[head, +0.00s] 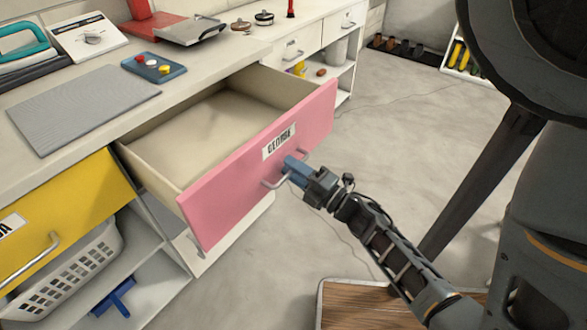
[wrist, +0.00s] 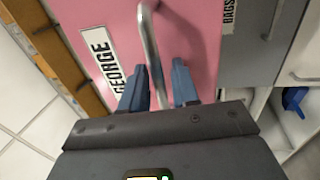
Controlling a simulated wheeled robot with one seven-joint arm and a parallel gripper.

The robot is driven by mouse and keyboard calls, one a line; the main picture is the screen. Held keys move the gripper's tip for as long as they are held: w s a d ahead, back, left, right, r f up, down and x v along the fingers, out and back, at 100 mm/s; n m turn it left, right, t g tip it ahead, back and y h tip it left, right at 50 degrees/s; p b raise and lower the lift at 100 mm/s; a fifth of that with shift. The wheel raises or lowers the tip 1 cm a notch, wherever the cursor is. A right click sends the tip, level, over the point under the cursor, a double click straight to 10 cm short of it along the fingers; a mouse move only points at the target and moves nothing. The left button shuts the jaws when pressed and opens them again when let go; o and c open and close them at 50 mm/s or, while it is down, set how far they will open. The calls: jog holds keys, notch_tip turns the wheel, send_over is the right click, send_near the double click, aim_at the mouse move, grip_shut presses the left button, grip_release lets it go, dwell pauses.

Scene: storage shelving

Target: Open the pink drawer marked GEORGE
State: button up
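The pink drawer (head: 240,180) marked GEORGE is pulled well out of the counter, and its inside looks empty. Its white GEORGE label (head: 279,144) is above a metal bar handle (head: 271,184). My gripper (head: 292,168) is at the front of the drawer, at this handle. In the wrist view the handle (wrist: 151,50) runs between my two blue fingers (wrist: 160,80). The fingers are apart, with a visible gap on the right side of the bar. The pink front also shows there (wrist: 195,30), with the GEORGE label on the left.
A yellow drawer (head: 75,205) is closed at left, above a white basket (head: 65,270). The counter holds a grey mat (head: 85,105) and a blue board with coloured buttons (head: 153,67). A wooden-topped piece (head: 355,305) is low in front.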

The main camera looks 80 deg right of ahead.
jog(key=b+v, duration=0.1)
jog(key=v, duration=0.6)
jog(key=shift+s+a, duration=0.2)
jog(key=shift+s, duration=0.1)
jog(key=shift+f, duration=0.1)
dwell(0.3)
jog(key=a+r+m+g+y+p, duration=0.1)
jog(key=a+r+m+y+p, duration=0.1)
jog(key=a+r+m+y, duration=0.3)
jog(key=a+r+m+g+y+p, duration=0.1)
jog(key=a+r+m+y+p, duration=0.2)
jog(key=a+r, duration=1)
jog(key=a+m+y, duration=0.2)
jog(key=a+m, duration=0.2)
jog(key=a, duration=0.4)
jog(key=shift+w+a+r+g, duration=0.3)
jog(key=shift+w+a+r, duration=0.05)
jog(key=shift+w+a, duration=0.05)
